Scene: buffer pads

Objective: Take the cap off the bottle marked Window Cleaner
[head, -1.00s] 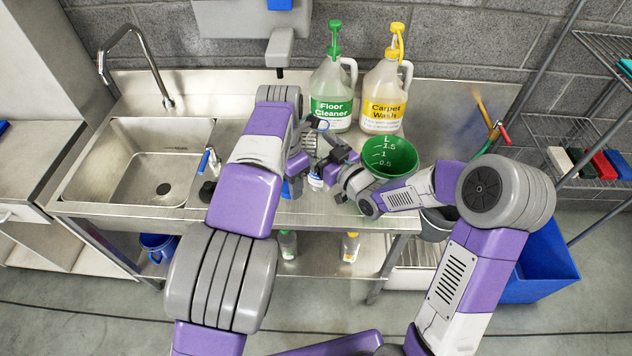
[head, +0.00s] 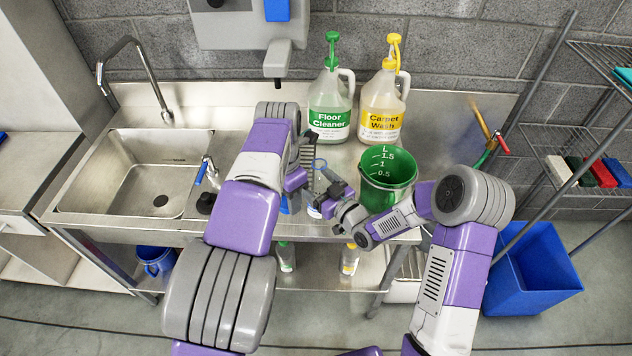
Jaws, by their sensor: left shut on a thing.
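No label reading Window Cleaner can be read in the head view. A small blue bottle-like thing (head: 291,204) shows at the counter's front edge, mostly hidden by my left gripper and arm. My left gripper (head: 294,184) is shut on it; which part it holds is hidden. A small white and blue bottle (head: 315,209) stands just right of it. My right gripper (head: 331,188) is just above and right of that bottle, close to my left gripper. Its fingers are small and partly hidden, so I cannot tell their opening.
A green measuring bucket (head: 387,182) stands close to my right wrist. Floor Cleaner (head: 330,108) and Carpet Wash (head: 382,110) jugs stand behind. A sink (head: 140,178) is at left. Small bottles (head: 286,258) stand on the lower shelf. A blue bin (head: 530,270) is at right.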

